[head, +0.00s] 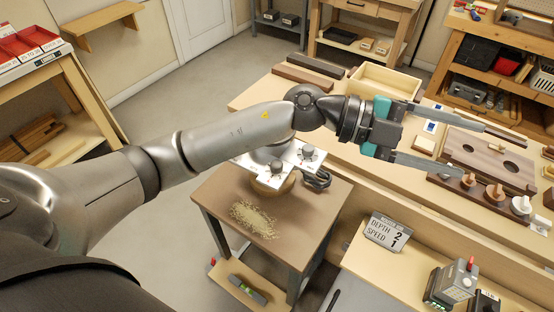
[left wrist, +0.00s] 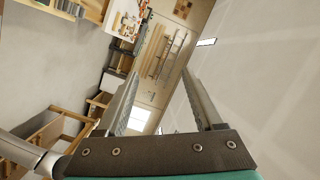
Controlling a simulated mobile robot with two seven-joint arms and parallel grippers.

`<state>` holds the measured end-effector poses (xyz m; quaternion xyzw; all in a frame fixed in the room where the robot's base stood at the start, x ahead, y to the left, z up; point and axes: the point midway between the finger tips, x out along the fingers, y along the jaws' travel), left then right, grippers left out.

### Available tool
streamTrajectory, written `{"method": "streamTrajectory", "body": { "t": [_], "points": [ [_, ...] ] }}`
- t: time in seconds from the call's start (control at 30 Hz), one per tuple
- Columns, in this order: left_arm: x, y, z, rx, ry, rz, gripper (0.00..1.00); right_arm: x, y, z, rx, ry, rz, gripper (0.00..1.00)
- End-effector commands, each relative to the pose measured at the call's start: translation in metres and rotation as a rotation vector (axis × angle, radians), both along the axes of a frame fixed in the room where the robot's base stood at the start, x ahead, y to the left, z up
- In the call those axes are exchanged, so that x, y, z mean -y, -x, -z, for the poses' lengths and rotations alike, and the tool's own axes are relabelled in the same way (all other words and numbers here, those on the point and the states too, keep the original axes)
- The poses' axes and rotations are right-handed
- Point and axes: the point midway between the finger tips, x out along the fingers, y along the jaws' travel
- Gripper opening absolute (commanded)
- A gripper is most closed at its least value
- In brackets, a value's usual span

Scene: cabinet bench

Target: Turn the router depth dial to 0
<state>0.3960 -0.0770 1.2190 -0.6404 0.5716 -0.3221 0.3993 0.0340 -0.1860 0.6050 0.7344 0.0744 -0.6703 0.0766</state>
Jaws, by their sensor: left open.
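A sign (head: 385,231) on the right-hand lower bench reads DEPTH 2 and SPEED 1. A router-like tool (head: 273,182) with a pale plate and dark knobs stands on the small brown table (head: 325,200), partly hidden behind my left arm. I cannot make out its depth dial. My left gripper (head: 466,149) is open and empty, stretched out over the long bench at the right, well away from the tool. In the left wrist view its two fingers are apart, with only far walls and shelves beyond. My right gripper is not in view.
Wood shavings (head: 253,219) lie on the small table. The long bench holds a dark board with round holes (head: 490,156), several knobbed pieces (head: 495,193) and a wooden tray (head: 384,85). A grey device with a red knob (head: 453,284) stands at the lower right.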

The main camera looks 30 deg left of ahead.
Motion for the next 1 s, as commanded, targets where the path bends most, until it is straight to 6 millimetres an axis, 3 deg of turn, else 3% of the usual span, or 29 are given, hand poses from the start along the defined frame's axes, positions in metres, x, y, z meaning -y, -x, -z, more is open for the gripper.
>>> {"method": "streamTrajectory", "body": {
  "t": [0.17,0.3,0.5,0.63,0.8,1.0],
  "points": [
    [-0.039,-0.008,0.059,-0.020,-0.420,0.106,0.69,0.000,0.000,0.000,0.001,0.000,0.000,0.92],
    [-0.101,-0.025,0.095,-0.091,-0.767,0.095,0.69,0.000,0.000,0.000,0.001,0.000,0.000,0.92],
    [-0.209,-0.048,0.108,-0.247,-1.194,-0.036,0.69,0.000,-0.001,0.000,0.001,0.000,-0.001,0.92],
    [-0.262,-0.054,0.102,-0.338,-1.369,-0.134,0.69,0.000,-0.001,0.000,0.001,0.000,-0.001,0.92],
    [-0.293,-0.055,0.095,-0.399,-1.469,-0.199,0.69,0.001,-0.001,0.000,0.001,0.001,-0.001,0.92],
    [-0.297,-0.054,0.115,-0.410,-1.480,-0.204,0.69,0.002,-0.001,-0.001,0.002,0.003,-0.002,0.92]
  ]
}}
